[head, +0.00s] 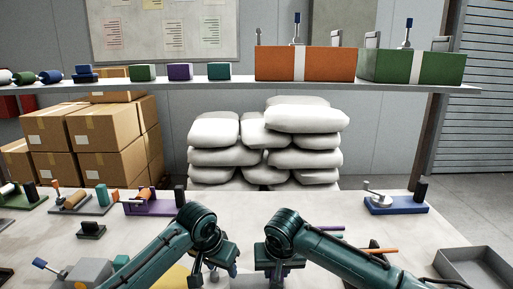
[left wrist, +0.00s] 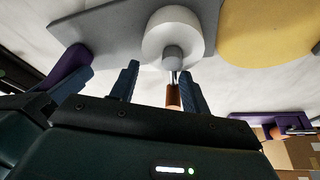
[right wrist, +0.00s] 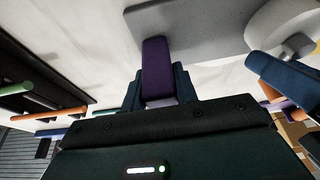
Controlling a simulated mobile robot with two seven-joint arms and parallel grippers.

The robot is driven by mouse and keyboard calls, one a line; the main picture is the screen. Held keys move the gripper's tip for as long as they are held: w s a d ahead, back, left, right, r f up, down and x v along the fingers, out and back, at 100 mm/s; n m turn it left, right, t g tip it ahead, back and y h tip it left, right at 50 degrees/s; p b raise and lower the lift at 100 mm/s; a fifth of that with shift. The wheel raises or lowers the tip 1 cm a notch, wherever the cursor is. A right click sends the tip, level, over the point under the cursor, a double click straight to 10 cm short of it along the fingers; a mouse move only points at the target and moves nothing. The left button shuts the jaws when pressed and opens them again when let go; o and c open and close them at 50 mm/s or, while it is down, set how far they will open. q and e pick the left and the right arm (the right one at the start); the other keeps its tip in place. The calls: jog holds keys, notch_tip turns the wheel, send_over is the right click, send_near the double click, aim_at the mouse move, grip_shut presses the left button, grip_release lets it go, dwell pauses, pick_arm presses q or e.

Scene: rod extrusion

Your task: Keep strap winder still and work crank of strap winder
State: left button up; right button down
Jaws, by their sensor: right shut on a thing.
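The strap winder shows in the left wrist view as a grey base plate (left wrist: 105,32) with a white drum (left wrist: 172,38). Its crank has a metal pin and an orange-brown handle (left wrist: 173,97). My left gripper (left wrist: 160,85) is open, its fingers on either side of the crank handle, which lies close to the right-hand finger with a gap on the other side. In the right wrist view a purple grip block (right wrist: 156,70) stands at the plate's end, and my right gripper (right wrist: 159,92) is shut on it. In the head view my arms mostly hide the winder.
A yellow piece (left wrist: 265,30) lies beside the winder. A purple fixture (head: 150,207), a blue fixture (head: 396,208) and a grey tray (head: 478,268) stand on the table (head: 300,205). Several rods (right wrist: 45,114) lie on the right wrist's side. White sacks are behind the table.

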pick_arm(q)
jog(key=m, duration=0.1)
jog(key=m+h, duration=0.1)
jog(key=m, duration=0.1)
jog(key=m+g, duration=0.1)
jog(key=m, duration=0.1)
jog(key=shift+s+d+h, duration=0.25)
jog(key=shift+s+h, duration=0.05)
jog(key=shift+s, duration=0.05)
jog(key=m, duration=0.1)
jog(key=m+g, duration=0.1)
jog(key=m, duration=0.3)
jog(key=shift+s+d+h, duration=0.1)
jog(key=shift+s+h, duration=0.2)
jog(key=shift+s, duration=0.05)
jog(key=w+r+m+g+y, duration=0.1)
jog(key=w+r+m+y, duration=0.2)
jog(key=r+m, duration=0.6)
notch_tip(320, 180, up, 4)
jog(key=shift+r+g+y, duration=0.15)
jog(key=shift+g+y, duration=0.15)
jog(key=shift+y, duration=0.1)
jog(key=shift+w, duration=0.1)
jog(key=shift+c, duration=0.4)
